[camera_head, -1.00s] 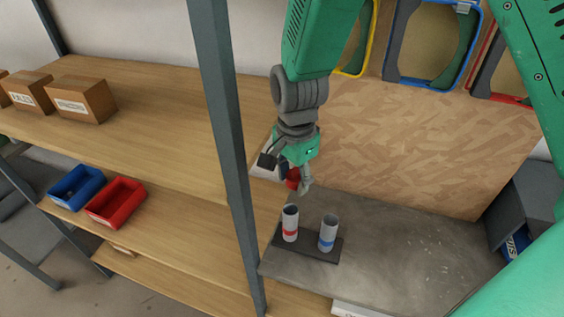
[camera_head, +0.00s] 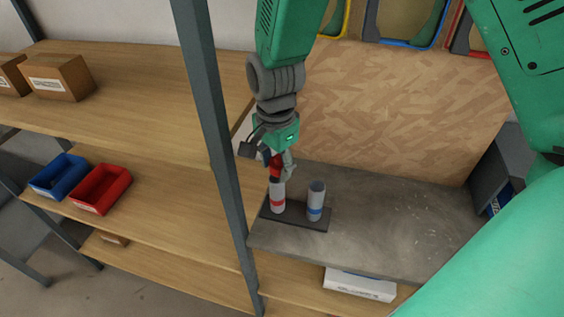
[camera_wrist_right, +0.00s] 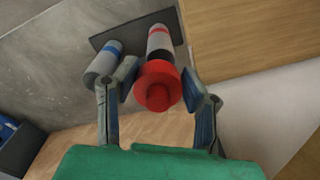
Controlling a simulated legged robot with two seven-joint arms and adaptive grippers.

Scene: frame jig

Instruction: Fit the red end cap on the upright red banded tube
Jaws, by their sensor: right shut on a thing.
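My right gripper (camera_head: 277,168) points down over the upright red banded tube (camera_head: 278,198). It is shut on the red end cap (camera_head: 275,166). In the head view the cap is right at the tube's top end and hides its rim. I cannot tell whether it touches the tube or sits on it. In the right wrist view the cap (camera_wrist_right: 157,86) is between the two fingers (camera_wrist_right: 160,92), and the red banded tube (camera_wrist_right: 160,40) shows behind it, roughly in line. My left gripper is not in view.
A blue banded tube (camera_head: 316,202) stands close to the right on the same dark base plate (camera_head: 310,223). A grey shelf post (camera_head: 217,150) rises to the left. Red (camera_head: 101,188) and blue (camera_head: 58,176) bins sit on the wooden shelf. The grey worktop (camera_head: 380,225) is clear to the right.

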